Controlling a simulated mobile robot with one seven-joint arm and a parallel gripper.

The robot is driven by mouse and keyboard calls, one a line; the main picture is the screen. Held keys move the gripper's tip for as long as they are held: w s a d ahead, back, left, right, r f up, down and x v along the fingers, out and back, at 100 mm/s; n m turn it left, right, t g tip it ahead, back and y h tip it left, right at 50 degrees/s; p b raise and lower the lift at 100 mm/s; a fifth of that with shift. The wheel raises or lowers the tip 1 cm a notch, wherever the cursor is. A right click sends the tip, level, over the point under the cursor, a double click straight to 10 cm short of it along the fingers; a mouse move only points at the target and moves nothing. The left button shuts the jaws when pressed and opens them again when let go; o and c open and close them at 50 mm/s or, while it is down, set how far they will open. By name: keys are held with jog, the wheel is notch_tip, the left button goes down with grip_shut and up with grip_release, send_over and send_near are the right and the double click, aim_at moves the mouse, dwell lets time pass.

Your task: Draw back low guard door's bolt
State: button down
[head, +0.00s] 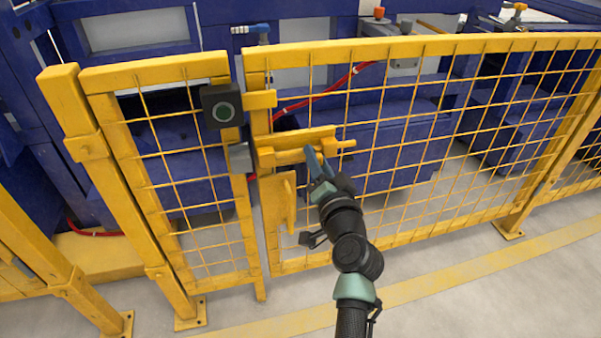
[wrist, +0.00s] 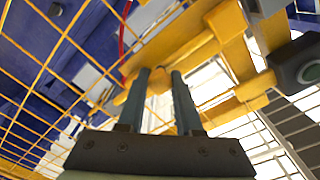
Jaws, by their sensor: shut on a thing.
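The low yellow mesh guard door (head: 420,130) stands closed beside a narrower fixed panel (head: 165,150). Its yellow bolt (head: 342,144) lies sideways near the door's upper left corner, and the bolt assembly also shows in the wrist view (wrist: 190,38). A grey block (head: 240,157) sits on the post just left of the bolt; I cannot tell whether the bolt's end is inside it. My gripper (head: 316,160) is at the bolt from the front, shut on its handle. In the wrist view its two fingers (wrist: 160,75) stand slightly apart, and the held part is mostly hidden.
A black box with a green button (head: 222,106) is on the post above the grey block. A yellow pull handle (head: 283,202) is on the door below the bolt. Blue machinery (head: 375,145) and a red hose lie behind the mesh. The floor in front is clear.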

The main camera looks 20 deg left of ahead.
jog(key=shift+w+d, duration=0.1)
jog(key=shift+d, duration=0.25)
jog(key=c, duration=0.6)
grip_release()
jog(key=p+v, duration=0.3)
jog(key=v, duration=1)
jog(key=shift+w+f, duration=0.1)
